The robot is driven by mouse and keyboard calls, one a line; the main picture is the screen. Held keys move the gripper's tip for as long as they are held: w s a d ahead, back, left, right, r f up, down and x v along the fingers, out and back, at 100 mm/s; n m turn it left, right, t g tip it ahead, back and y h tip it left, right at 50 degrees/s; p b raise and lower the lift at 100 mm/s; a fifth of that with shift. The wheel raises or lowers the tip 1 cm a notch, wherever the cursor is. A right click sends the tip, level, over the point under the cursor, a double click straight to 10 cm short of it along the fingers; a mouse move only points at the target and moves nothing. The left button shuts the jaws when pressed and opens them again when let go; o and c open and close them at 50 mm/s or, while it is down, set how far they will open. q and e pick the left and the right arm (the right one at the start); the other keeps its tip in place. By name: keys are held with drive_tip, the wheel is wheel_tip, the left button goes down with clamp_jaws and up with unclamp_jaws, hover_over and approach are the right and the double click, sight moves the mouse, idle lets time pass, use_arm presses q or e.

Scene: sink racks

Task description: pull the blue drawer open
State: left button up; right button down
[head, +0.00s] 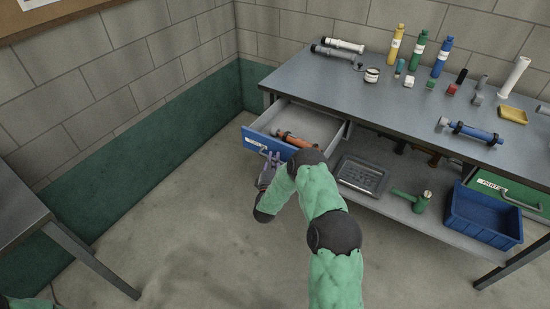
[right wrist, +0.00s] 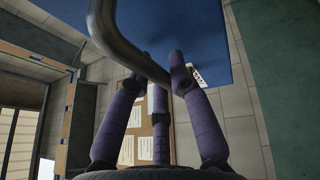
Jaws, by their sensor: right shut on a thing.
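The blue drawer (head: 257,144) stands out from under the left end of the grey workbench, its open tray showing. An orange-red cylinder with dark ends (head: 297,140) lies inside. My right gripper (head: 269,159) is at the drawer's front, shut on its handle. In the right wrist view, the purple fingers of this gripper (right wrist: 163,70) are around the grey curved handle (right wrist: 118,38), with the blue drawer front (right wrist: 185,25) behind it. My right forearm hides part of the drawer's near right side. My left gripper is not in view.
The workbench top (head: 330,85) holds several bottles, tubes and small blocks. A green drawer (head: 508,192) is at the right. A lower shelf carries a metal tray (head: 362,176) and a blue bin (head: 483,216). Floor left of the drawer is clear.

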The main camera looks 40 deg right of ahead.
drive_tip(key=shift+s+a, duration=0.15)
drive_tip(key=shift+a, duration=0.25)
drive_tip(key=c, duration=1.1)
unclamp_jaws()
drive_tip(key=v, duration=1.2)
